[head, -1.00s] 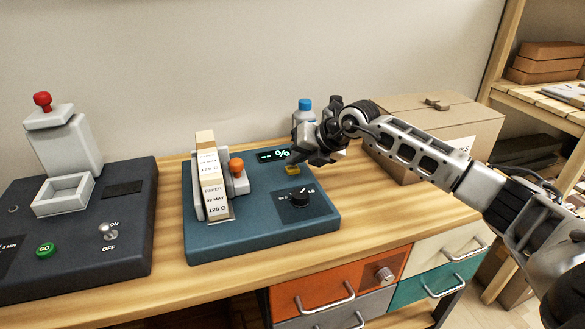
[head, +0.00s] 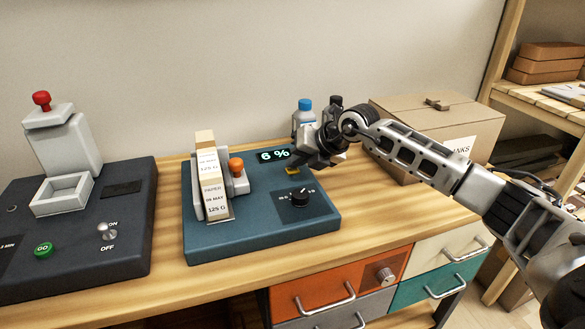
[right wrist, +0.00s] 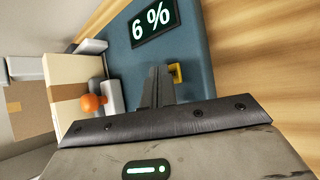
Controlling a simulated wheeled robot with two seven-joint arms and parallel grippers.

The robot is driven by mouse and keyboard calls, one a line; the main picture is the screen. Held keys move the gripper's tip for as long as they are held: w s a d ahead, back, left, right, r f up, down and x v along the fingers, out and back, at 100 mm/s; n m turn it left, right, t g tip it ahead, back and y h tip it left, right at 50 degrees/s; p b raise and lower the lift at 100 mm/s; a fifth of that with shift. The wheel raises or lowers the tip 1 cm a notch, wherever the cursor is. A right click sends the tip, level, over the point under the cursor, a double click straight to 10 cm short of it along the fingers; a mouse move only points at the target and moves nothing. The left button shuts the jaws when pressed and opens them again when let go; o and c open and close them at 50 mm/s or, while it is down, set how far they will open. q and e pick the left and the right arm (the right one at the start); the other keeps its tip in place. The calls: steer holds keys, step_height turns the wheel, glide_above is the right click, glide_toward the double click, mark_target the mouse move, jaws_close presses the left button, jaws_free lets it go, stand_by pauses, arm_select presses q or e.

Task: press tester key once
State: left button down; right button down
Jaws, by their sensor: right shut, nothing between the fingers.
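The blue tester (head: 240,240) stands on the wooden bench, its display (head: 273,155) lit with "6 %". Its yellow key (head: 292,171) is partly hidden under my right gripper in the head view; it shows as a yellow frame in the right wrist view (right wrist: 177,72). My right gripper (head: 318,162) is shut and empty, close above the key. In the right wrist view its closed fingers (right wrist: 156,84) are just left of the key. I cannot tell whether they touch it. My left gripper is not in view.
On the tester are a black dial (head: 299,197), an orange-knobbed lever (head: 236,166) and a labelled paper block (head: 210,185).

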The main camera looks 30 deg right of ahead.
mark_target(297, 172)
steer(key=shift+r+p, duration=0.7)
steer(key=shift+r, duration=0.15)
steer(key=shift+r+p, duration=1.95)
steer(key=shift+r, duration=0.65)
steer(key=shift+f, duration=0.15)
